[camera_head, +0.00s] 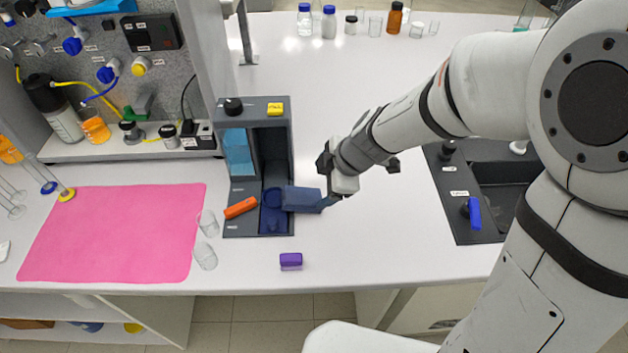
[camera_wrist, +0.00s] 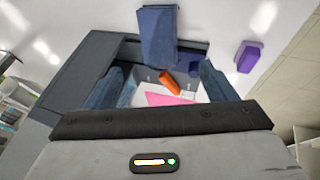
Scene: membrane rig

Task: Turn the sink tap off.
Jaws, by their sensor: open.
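The sink unit (camera_head: 462,228) is a dark panel with a black basin at the right, partly hidden behind my arm. On its panel are a blue lever (camera_head: 474,212), standing upright in the picture, and a black knob (camera_head: 448,148); the labels are too small to read. A white fitting (camera_head: 518,147) shows at the basin's back edge. My gripper (camera_wrist: 163,88) is open, well left of the sink, beside the grey dispenser. A blue block-like part (camera_wrist: 157,38) lies beyond my fingers; I cannot tell whether they touch it.
The grey dispenser (camera_head: 228,108) holds a blue ringed part (camera_head: 272,198) in its bay. An orange bar (camera_head: 240,208), a purple block (camera_head: 291,261) and two clear glasses (camera_head: 205,256) are nearby. A pink mat (camera_head: 110,235) lies left. The counter between dispenser and sink is clear.

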